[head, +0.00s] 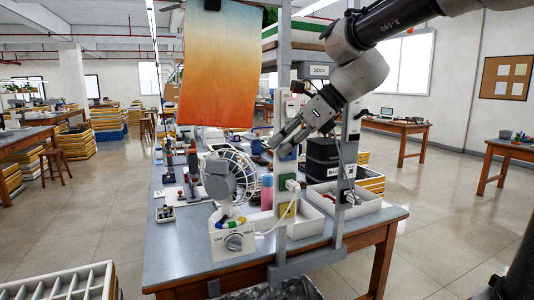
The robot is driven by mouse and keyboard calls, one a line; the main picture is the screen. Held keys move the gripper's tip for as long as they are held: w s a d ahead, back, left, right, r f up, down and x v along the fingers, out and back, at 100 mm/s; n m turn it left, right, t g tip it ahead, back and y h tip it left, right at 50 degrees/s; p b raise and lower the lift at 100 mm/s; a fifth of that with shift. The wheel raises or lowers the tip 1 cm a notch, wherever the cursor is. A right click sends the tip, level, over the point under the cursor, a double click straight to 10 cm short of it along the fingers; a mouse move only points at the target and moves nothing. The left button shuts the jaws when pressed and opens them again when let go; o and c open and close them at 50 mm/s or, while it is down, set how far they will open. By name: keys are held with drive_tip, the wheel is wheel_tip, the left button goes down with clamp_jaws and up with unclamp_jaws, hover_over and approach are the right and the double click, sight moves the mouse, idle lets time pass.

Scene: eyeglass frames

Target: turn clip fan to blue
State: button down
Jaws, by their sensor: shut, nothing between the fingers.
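The clip fan (243,178) stands at the near edge of the workbench, with a round wire cage and a grey motor housing. Its white base (218,250) has a dark grey round knob (234,242) on the front face, with small printed marks beside it. Coloured pieces, including blue and yellow, sit along the top of the base. I cannot tell which mark the knob points to. My gripper (273,148) is shut and empty, in the air above and right of the fan cage, apart from the knob.
A grey post (284,80) with sockets rises right of the fan; a white cable runs to it. An orange-to-blue cloth (220,70) hangs above the fan. A black box (322,158) and white trays stand at right. The space in front of the knob looks clear.

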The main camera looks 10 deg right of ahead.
approach(227, 179)
wheel_tip(227, 179, down, 3)
drive_tip(key=shift+w+a+f, duration=0.1)
drive_tip(key=shift+w+a, duration=0.3)
drive_tip(key=shift+a, duration=0.3)
drive_tip(key=shift+w+a, duration=0.35)
drive_tip(key=shift+a, duration=0.35)
drive_tip(key=shift+s+a, duration=0.15)
drive_tip(key=shift+a, duration=0.6)
